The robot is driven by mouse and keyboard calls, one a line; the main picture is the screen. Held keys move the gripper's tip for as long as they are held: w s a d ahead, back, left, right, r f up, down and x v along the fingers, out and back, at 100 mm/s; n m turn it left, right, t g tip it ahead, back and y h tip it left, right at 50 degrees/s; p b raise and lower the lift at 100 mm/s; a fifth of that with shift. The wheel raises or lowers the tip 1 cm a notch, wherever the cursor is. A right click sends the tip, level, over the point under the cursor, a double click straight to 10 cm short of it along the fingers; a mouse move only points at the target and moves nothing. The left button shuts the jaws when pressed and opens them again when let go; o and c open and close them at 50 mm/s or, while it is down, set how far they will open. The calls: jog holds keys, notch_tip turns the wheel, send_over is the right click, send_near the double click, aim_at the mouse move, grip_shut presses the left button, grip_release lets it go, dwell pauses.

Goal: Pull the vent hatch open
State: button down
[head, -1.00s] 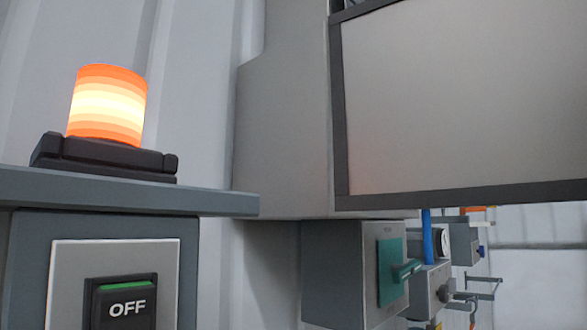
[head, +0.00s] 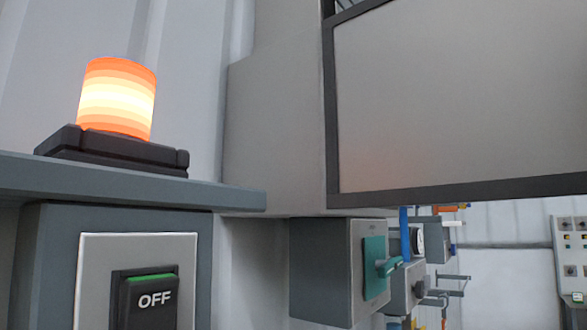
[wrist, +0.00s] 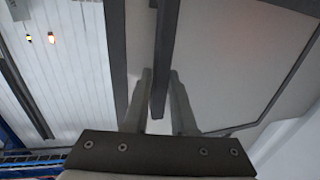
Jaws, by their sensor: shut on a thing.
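A large grey panel with a dark frame, which looks like the vent hatch (head: 455,100), fills the upper right of the head view. It also shows at the right of the wrist view (wrist: 235,60). My gripper (wrist: 160,90) is in the wrist view, its two pale fingers on either side of a dark bar (wrist: 165,40). It is shut on the bar, whose lower end sticks out between the fingers. I cannot tell exactly how the bar joins the panel. My gripper is not in the head view.
A lit orange lamp (head: 117,98) stands on a grey ledge (head: 130,187) at the left, above an OFF switch (head: 152,298). Below the panel are a grey box with a teal handle (head: 375,266) and several wall fittings. A control panel (head: 571,258) stands at the far right.

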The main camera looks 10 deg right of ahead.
jog(key=shift+a, duration=0.1)
jog(key=c, duration=0.8)
grip_release()
jog(key=shift+s, duration=0.1)
